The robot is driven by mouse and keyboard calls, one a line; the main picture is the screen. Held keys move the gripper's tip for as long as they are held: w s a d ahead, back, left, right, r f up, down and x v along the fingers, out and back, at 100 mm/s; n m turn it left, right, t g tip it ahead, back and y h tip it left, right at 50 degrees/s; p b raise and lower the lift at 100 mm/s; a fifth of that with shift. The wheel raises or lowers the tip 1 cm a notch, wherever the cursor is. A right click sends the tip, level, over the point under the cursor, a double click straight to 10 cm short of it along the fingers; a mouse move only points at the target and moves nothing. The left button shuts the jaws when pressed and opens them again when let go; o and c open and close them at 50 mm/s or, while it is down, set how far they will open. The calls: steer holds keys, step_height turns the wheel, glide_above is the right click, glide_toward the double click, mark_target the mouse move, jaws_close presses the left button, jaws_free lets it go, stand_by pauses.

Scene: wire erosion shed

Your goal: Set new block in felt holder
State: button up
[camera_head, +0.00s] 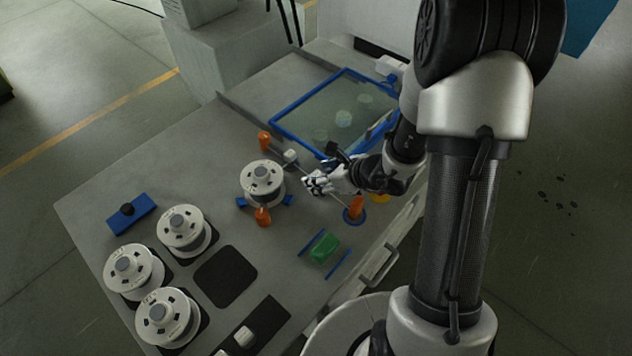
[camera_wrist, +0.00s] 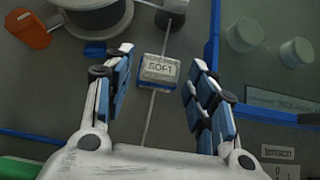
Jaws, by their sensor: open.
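A small white block (camera_wrist: 157,68) marked "SOFT" sits on a blue base, over a thin pale line, in the wrist view. My gripper (camera_head: 309,181) is open and empty, low over the bench. In the wrist view its fingers (camera_wrist: 162,62) stand on either side of the block, with gaps to it. Another white block (camera_head: 245,336) lies on a dark strip (camera_head: 268,314) at the front. I cannot tell which part is the felt holder.
A white spool (camera_head: 262,178) stands left of my gripper, with orange posts (camera_head: 264,216) (camera_head: 354,209) nearby. A blue-rimmed tray (camera_head: 298,97) with pale round pieces lies behind. A green block (camera_head: 325,248) lies between blue bars. Several spools (camera_head: 134,272) stand at left.

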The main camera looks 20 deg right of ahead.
mark_target(317, 176)
steer(key=x, duration=0.3)
steer(key=shift+w+f+b, duration=0.1)
steer(key=shift+b, duration=0.2)
steer(key=shift+c, duration=0.2)
steer(key=c, duration=0.9)
steer(key=r+m, duration=0.1)
steer(key=r, duration=0.5)
steer(key=r+m+h, duration=0.1)
steer(key=r, duration=0.6)
steer(key=r+m+t+h+p, duration=0.1)
steer(key=r, duration=0.6)
steer(key=shift+s+d+r, duration=0.1)
steer(key=shift+s+r, duration=0.1)
steer(key=shift+s, duration=0.15)
steer(key=shift+w+p, duration=0.1)
steer(key=shift+p, duration=0.9)
